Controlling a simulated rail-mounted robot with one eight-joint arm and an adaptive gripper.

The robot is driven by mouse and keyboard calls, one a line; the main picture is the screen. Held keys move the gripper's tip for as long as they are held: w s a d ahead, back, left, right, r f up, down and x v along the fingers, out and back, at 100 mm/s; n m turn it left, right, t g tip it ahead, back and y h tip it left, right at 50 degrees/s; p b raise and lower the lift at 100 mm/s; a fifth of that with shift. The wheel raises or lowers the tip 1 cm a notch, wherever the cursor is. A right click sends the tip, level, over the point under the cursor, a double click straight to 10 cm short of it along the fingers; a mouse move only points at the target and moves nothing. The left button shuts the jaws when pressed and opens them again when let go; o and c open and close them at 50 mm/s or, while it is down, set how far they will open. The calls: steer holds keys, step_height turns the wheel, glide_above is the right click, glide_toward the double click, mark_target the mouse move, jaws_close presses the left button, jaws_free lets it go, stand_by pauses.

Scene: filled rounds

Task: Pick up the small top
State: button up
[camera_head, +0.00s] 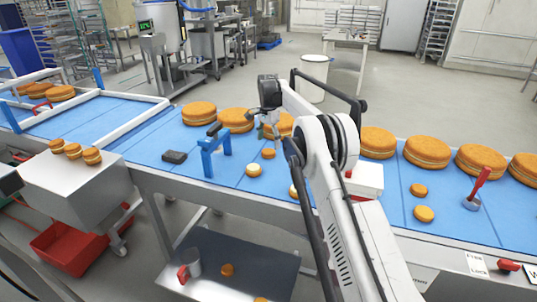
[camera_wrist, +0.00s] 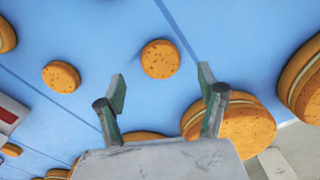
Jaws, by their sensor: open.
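Small round orange-brown cake tops lie flat on the blue belt. One small top (camera_wrist: 160,58) is just beyond and between my fingertips in the wrist view, not touched by them. A second small round (camera_wrist: 61,76) lies to its left. In the head view a small top (camera_head: 268,154) lies just below my gripper (camera_head: 268,132), and a paler small round (camera_head: 254,170) is nearer the front edge. More small rounds (camera_head: 419,190) lie on the right, one of them lower (camera_head: 424,213). My gripper (camera_wrist: 162,84) is open and empty above the belt, its fingers apart.
Large filled cakes (camera_head: 199,113) line the belt's far side; one (camera_wrist: 236,124) is close to my right finger in the wrist view. A blue stand (camera_head: 212,155) and a dark block (camera_head: 174,157) are to the left. A red-handled tool (camera_head: 476,192) stands right.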

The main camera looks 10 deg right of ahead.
mark_target(268, 151)
steer(key=shift+f+p, duration=0.3)
steer(key=shift+f, duration=2.3)
steer(key=c, duration=0.9)
